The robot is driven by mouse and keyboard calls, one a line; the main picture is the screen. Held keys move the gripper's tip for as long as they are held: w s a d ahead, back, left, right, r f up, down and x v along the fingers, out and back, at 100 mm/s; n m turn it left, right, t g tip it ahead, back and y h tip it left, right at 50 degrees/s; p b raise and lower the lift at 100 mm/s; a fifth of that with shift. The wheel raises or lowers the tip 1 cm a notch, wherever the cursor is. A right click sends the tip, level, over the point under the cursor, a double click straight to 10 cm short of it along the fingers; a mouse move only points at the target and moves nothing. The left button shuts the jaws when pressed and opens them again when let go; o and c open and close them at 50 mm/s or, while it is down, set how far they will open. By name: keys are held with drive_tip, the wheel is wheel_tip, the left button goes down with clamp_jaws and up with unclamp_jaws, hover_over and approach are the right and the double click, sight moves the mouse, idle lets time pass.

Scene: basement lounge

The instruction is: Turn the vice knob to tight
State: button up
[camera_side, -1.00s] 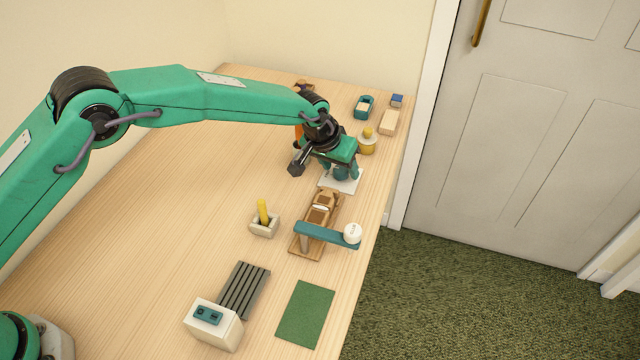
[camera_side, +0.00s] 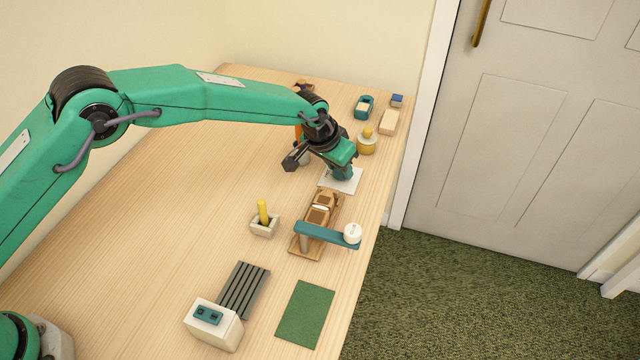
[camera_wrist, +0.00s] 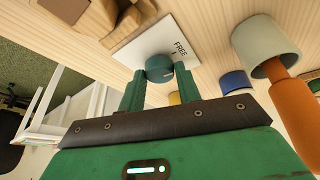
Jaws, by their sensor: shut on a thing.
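The vice knob (camera_wrist: 159,66) is a round teal knob on a white plate (camera_wrist: 143,42) that carries the word FREE and a small dark tick. My gripper (camera_wrist: 160,75) has one teal finger on each side of the knob and is shut on it. In the side view my gripper (camera_side: 342,171) points down over the same white plate (camera_side: 352,184) and hides most of the knob. I cannot tell which way the knob points, and any tight marking is hidden.
Just in front of the plate stands a wooden fixture with brown blocks (camera_side: 321,209) and a teal bar (camera_side: 322,234) ending in a white knob (camera_side: 352,233). A pale cup with an orange handle (camera_wrist: 265,48) stands close by. A yellow-topped object (camera_side: 367,143) is behind.

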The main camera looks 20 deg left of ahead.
drive_tip(key=shift+w+m, duration=0.1)
drive_tip(key=shift+m, duration=0.8)
drive_tip(key=o, duration=1)
drive_tip(key=shift+a, duration=0.1)
drive_tip(key=shift+c, duration=0.2)
drive_tip(key=shift+r, duration=0.15)
drive_tip(key=v, duration=0.7)
drive_tip(key=shift+r, duration=0.25)
